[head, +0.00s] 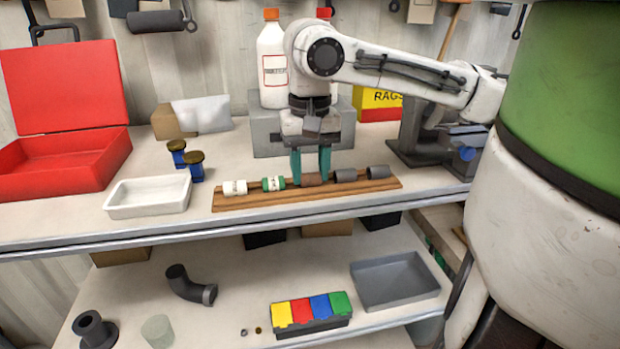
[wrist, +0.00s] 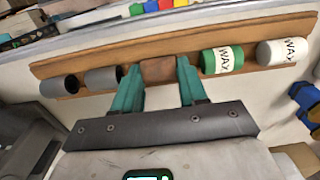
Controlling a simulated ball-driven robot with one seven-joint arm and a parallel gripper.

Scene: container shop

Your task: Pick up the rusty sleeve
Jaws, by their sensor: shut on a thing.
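The rusty sleeve (head: 312,179) is a short brown cylinder lying on a wooden rack (head: 240,206) on the upper shelf. It also shows in the wrist view (wrist: 158,70), between the teal fingertips. My gripper (head: 311,176) points down and is shut on the rusty sleeve, with one finger at each end. The wrist view shows both fingers of my gripper (wrist: 160,72) beside it. The sleeve appears to be still at the rack; I cannot tell if it touches it.
On the rack, two grey sleeves (head: 344,175) (head: 378,172) lie right of my gripper; a green wax can (head: 273,183) and a white one (head: 235,187) lie left. A white tray (head: 150,211), an open red box (head: 60,180) and a grey block (head: 265,135) stand nearby.

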